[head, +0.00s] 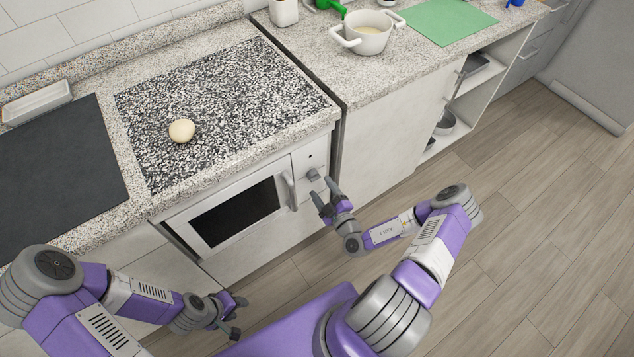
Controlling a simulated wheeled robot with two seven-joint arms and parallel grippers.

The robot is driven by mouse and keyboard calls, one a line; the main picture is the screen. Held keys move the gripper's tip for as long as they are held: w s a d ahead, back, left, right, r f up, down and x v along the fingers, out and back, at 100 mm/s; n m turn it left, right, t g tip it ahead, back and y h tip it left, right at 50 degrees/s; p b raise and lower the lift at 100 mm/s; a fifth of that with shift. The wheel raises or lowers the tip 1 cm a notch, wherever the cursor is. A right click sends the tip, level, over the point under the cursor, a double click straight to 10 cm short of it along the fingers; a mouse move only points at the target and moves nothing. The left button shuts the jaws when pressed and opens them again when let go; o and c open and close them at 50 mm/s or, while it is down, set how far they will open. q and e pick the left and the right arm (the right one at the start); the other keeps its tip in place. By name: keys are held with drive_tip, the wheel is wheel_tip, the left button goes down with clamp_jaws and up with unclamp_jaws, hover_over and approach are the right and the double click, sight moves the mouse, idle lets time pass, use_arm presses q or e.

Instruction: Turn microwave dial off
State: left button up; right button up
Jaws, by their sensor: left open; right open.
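The white microwave (213,222) is built in under the granite counter. It has a dark window (235,212) and a vertical handle (289,190). A small grey dial (313,175) is on its control panel, right of the handle. My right gripper (323,195) is open just in front of the panel, close to the dial; I cannot tell whether it touches it. My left gripper (238,316) is open and empty, low in front of the cabinets and away from the microwave. The dial's exact setting is too small to tell.
A round cream-coloured object (182,131) sits on the speckled panel above the microwave. A white pot (366,35) and a green mat (444,20) are on the right counter. The counter's front edge (250,155) overhangs the microwave. The wooden floor (540,210) at right is clear.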

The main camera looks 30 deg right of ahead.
sight(314, 176)
drive_tip(key=w, duration=0.4)
drive_tip(key=shift+b, duration=0.4)
